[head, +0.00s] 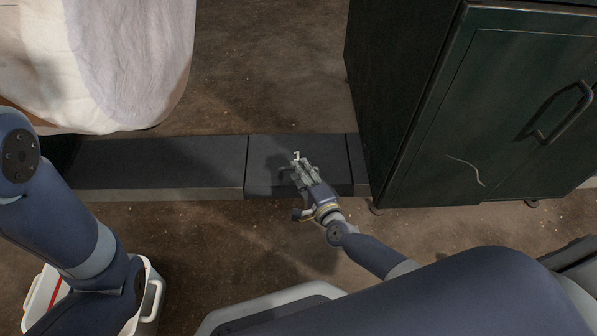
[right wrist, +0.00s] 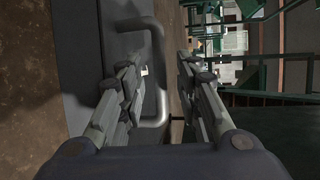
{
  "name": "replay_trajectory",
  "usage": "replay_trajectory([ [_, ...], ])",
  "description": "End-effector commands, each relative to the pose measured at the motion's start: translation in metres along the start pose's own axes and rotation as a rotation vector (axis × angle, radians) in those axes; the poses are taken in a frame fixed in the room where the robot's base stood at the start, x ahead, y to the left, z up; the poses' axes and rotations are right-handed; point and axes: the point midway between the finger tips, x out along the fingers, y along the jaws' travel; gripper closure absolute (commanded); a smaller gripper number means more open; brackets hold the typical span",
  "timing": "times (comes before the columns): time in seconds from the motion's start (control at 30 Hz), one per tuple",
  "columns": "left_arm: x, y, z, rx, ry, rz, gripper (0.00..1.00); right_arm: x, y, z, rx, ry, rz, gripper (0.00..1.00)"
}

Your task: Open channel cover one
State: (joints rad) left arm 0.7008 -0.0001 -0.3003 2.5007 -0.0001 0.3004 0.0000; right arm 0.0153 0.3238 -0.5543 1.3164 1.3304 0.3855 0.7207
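A low dark channel runs across the floor, and its short cover section (head: 262,178) lies under my right gripper (head: 298,162), with seams on both sides. In the right wrist view the cover surface (right wrist: 80,75) carries a grey bent handle (right wrist: 156,45). My right gripper (right wrist: 162,72) is open, with one finger on each side of the handle bar. The left finger hides part of the handle, and I cannot tell whether it touches. The cover lies flat and closed. My left arm shows at the left of the head view, but its gripper is out of view.
A longer dark channel section (head: 160,160) continues left. A dark green cabinet (head: 480,110) with a handle stands close on the right. A white bulk bag (head: 125,55) hangs at upper left. Brown floor (head: 270,60) beyond the channel is clear.

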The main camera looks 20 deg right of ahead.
Motion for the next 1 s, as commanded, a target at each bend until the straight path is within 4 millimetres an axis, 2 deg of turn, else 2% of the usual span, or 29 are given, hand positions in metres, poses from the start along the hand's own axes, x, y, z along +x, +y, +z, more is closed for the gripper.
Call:
replay_trajectory([
  [0.03, -0.006, 0.001, -0.002, 0.000, 0.000, 0.000, 0.60, 0.009, 0.003, -0.001, 0.000, 0.001, -0.001, 0.69],
  [0.2, -0.011, 0.002, -0.004, 0.000, 0.000, 0.000, 0.60, 0.022, 0.001, -0.001, 0.000, 0.001, 0.000, 0.69],
  [0.5, -0.010, 0.002, -0.004, 0.000, 0.000, 0.001, 0.60, 0.024, 0.000, 0.000, -0.001, 0.001, 0.001, 0.69],
  [0.53, -0.010, 0.002, -0.004, 0.000, 0.000, 0.001, 0.60, 0.024, 0.000, 0.000, -0.001, 0.001, 0.001, 0.71],
  [0.67, -0.010, 0.002, -0.004, 0.000, 0.000, 0.001, 0.60, 0.024, 0.000, 0.000, -0.001, 0.000, 0.001, 1.00],
  [1.0, -0.007, 0.002, -0.002, 0.000, -0.001, 0.001, 0.60, 0.024, -0.002, -0.001, 0.001, 0.001, 0.005, 1.00],
])
